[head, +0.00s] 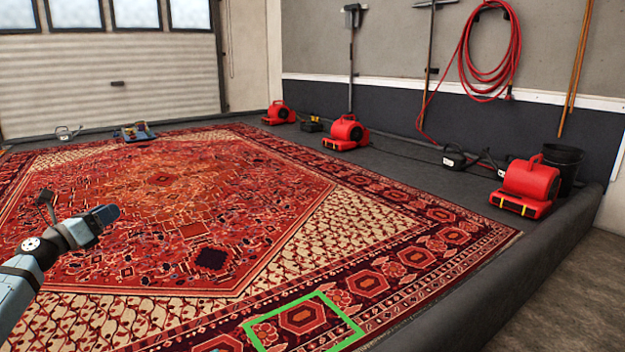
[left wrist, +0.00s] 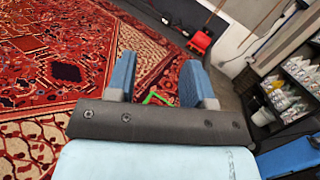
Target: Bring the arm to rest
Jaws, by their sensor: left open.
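My left arm comes in from the left in the head view, with its gripper (head: 97,220) above the rug and apart from it. In the left wrist view the same gripper (left wrist: 160,85) shows two blue fingers spread wide, with nothing between them but the view of the floor beyond. It is open and empty. The large red patterned rug (head: 180,250) lies flat under it. My right gripper is in neither view.
A green square outline (head: 303,322) marks the rug's near border. Red blowers (head: 530,182) stand along the right wall, with a black bucket (head: 562,168) behind the nearest. A dark raised edge (head: 540,262) bounds the rug's right side.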

